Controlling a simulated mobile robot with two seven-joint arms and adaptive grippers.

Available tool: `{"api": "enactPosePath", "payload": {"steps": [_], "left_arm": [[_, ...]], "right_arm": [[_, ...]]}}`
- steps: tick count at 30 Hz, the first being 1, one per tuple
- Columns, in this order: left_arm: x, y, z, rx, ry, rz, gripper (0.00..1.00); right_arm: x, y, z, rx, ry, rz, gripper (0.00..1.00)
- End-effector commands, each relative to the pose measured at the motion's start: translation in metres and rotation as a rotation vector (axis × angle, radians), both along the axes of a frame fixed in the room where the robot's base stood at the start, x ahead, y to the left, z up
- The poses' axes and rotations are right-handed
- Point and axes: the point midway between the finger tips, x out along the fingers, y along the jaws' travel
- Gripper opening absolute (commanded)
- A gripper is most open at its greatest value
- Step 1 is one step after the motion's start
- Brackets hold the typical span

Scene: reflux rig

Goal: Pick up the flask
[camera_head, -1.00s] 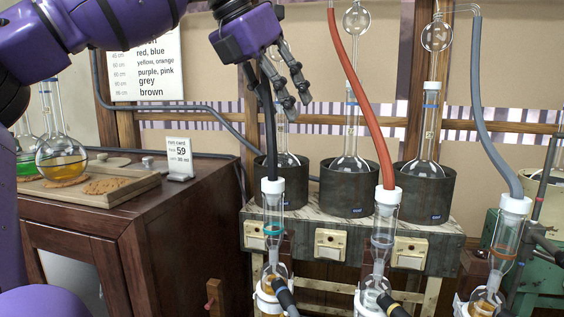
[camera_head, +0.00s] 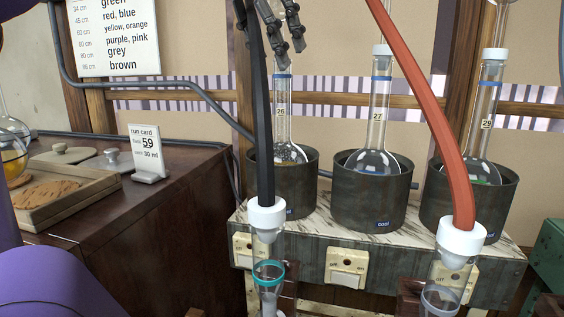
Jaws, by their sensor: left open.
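My left gripper (camera_head: 289,52) is open at the top of the view, fingers pointing down. Its fingertips appear at the mouth of the left long-necked flask (camera_head: 283,118), tagged 26; I cannot tell whether they touch it. That flask stands upright in a dark heating mantle (camera_head: 298,190), partly hidden by a black hose. A second flask (camera_head: 379,115), tagged 27, stands in the middle mantle (camera_head: 370,205). A third flask (camera_head: 486,120), its tag seeming to read 29, stands in the right mantle (camera_head: 450,205). My right gripper is not in view.
The black hose (camera_head: 259,120) and a red hose (camera_head: 430,110) run down in front of the mantles to glass tubes with white caps. A marble-topped bench with switches (camera_head: 347,268) carries the mantles. A wooden cabinet at left holds a tray (camera_head: 75,200) and run card (camera_head: 146,152).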

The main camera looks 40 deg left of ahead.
Motion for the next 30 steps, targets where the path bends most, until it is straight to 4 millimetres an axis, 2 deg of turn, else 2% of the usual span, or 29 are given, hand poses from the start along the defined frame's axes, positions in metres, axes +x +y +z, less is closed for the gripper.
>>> {"api": "enactPosePath", "payload": {"steps": [6, 12, 20, 23, 30], "left_arm": [[0.008, -0.002, -0.026, 0.0, 0.001, -0.004, 0.46], [0.022, -0.001, -0.049, 0.0, 0.0, -0.001, 0.46], [0.024, -0.001, -0.053, 0.001, 0.0, -0.001, 0.46], [0.024, -0.001, -0.053, 0.001, 0.0, -0.001, 0.35], [0.024, -0.001, -0.052, 0.001, -0.001, -0.001, 0.04]], "right_arm": [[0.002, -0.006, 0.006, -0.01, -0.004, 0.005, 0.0], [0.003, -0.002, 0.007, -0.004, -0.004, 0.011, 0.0], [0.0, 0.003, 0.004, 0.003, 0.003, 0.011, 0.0], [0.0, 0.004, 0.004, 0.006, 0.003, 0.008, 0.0], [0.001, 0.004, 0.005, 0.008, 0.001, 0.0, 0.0]]}}
